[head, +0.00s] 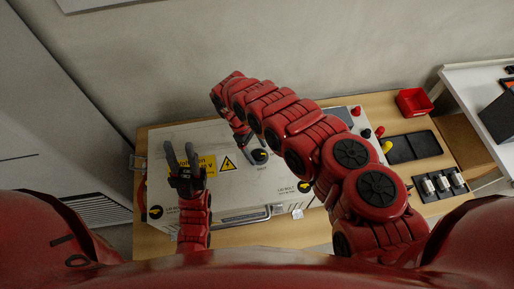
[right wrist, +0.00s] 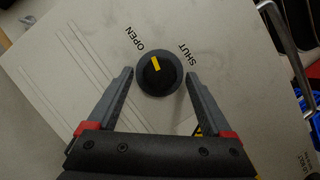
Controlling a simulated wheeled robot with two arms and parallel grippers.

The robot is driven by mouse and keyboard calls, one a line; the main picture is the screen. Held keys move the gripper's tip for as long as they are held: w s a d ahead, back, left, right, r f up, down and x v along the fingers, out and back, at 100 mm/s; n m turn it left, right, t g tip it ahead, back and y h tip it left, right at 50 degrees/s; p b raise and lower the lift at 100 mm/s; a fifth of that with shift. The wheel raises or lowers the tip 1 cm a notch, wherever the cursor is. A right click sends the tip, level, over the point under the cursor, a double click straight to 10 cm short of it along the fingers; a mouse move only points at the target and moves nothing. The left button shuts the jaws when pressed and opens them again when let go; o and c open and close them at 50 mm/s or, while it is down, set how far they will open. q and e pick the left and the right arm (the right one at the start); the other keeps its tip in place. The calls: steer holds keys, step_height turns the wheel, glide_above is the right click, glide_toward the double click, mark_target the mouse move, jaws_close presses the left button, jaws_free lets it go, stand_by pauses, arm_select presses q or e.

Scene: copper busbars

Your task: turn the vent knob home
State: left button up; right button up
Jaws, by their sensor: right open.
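The vent knob (right wrist: 161,82) is round and black with a yellow pointer line, set on a pale panel. The pointer aims up and slightly left, toward the printed word OPEN; SHUT is printed to the upper right. The knob also shows in the head view (head: 260,156), beside my right gripper (head: 243,140). In the right wrist view my right gripper (right wrist: 159,76) is open, its fingertips on either side of the knob with small gaps. My left gripper (head: 180,158) is open and empty over the left part of the case, near a yellow label.
The pale case (head: 230,185) lies on a wooden table, with a metal handle (head: 243,217) at its front. Red, black and yellow pieces, a red bin (head: 413,102) and dark trays (head: 412,147) lie to the right. My right arm hides part of the case.

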steer(key=shift+f, duration=0.2)
jaws_close()
stand_by(0.4)
